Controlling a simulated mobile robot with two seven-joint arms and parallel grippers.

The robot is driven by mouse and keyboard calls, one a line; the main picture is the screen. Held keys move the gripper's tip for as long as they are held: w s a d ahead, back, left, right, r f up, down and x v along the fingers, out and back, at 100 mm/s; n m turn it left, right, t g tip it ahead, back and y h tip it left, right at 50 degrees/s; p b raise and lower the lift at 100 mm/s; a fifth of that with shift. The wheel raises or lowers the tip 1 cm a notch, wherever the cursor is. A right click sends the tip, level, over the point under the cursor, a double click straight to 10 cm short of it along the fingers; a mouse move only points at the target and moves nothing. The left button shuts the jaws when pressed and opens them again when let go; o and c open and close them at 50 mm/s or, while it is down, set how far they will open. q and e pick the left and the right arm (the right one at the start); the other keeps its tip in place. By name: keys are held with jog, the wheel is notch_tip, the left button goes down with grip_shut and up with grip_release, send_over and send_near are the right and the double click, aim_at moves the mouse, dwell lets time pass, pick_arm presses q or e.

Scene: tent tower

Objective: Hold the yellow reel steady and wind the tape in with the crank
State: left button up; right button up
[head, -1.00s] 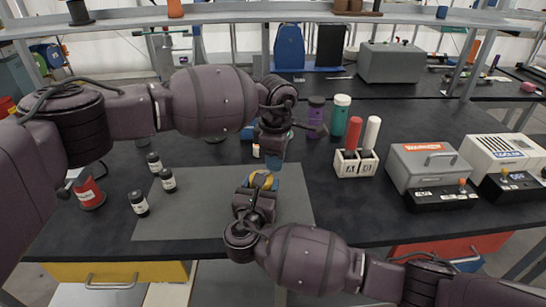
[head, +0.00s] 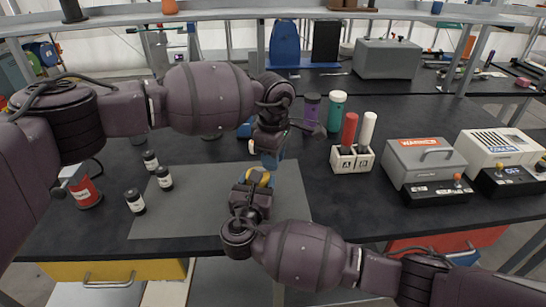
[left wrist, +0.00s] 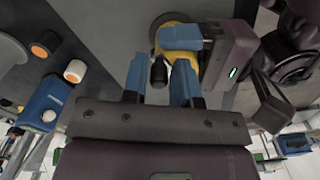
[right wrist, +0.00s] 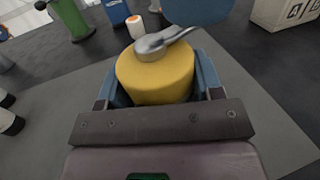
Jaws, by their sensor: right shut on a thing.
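The yellow reel (right wrist: 155,78) sits between the blue fingers of my right gripper (right wrist: 157,85), which is shut on it at the grey mat. The reel also shows in the head view (head: 262,178) and the left wrist view (left wrist: 180,60). A silver crank arm (right wrist: 165,42) lies across the reel's top. In the left wrist view a black knob (left wrist: 159,72), apparently the crank's handle, is between the separated blue fingers of my left gripper (left wrist: 160,82). My left gripper is open just above the reel; contact with the knob cannot be told. The tape is not clearly visible.
The grey mat (head: 200,215) has black jars (head: 136,202) at its left. A red spool (head: 88,193) stands farther left. A white holder (head: 351,160) with red and white tubes and a grey warning box (head: 433,163) are to the right. Bottles (head: 336,112) stand behind.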

pick_arm(q)
jog(key=shift+o, duration=1.3)
notch_tip(320, 180, up, 12)
pick_arm(e)
jog(key=o, duration=1.3)
